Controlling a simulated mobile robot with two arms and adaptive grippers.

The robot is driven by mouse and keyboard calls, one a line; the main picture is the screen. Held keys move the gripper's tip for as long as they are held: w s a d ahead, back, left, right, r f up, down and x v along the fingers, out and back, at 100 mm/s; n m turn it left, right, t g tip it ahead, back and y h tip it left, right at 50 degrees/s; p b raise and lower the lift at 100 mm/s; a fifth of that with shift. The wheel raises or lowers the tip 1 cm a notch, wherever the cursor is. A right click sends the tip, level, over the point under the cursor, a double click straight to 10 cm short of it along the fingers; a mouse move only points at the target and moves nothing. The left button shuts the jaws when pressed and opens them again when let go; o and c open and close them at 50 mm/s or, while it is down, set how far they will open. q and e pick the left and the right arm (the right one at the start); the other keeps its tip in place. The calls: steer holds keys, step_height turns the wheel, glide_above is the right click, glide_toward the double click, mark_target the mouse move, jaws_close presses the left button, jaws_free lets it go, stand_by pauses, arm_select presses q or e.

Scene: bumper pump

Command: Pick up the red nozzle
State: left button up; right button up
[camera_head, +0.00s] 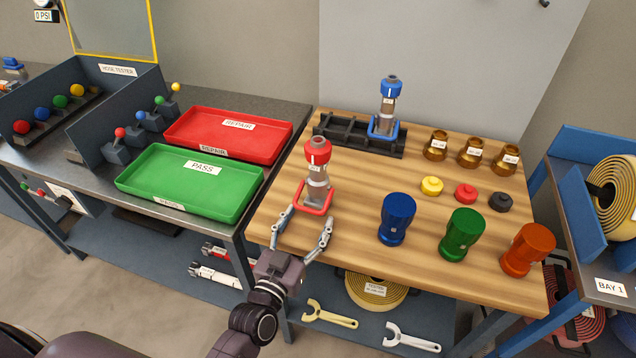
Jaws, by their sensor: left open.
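The red nozzle (317,176) stands upright near the left edge of the wooden table top (345,236). It has a red tip, a grey body and a red loop handle low at its front. My left gripper (303,226) is open and empty, just in front of the nozzle. Its two fingers point toward the nozzle, one to the left and one to the right of the red handle's front. I cannot tell whether a finger touches it. My right gripper is not in view.
A blue nozzle (387,108) stands at the black rack (340,130) behind. Blue (397,218), green (462,235) and orange (527,250) pieces stand along the front right. Small caps and brass fittings sit behind them. Green (190,184) and red (229,134) trays lie on the left bench.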

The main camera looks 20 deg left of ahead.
arm_select(q)
steer(key=w, duration=0.4)
steer(key=shift+d, duration=0.2)
steer(key=shift+s, duration=0.1)
jaws_close()
steer(key=shift+r, duration=0.15)
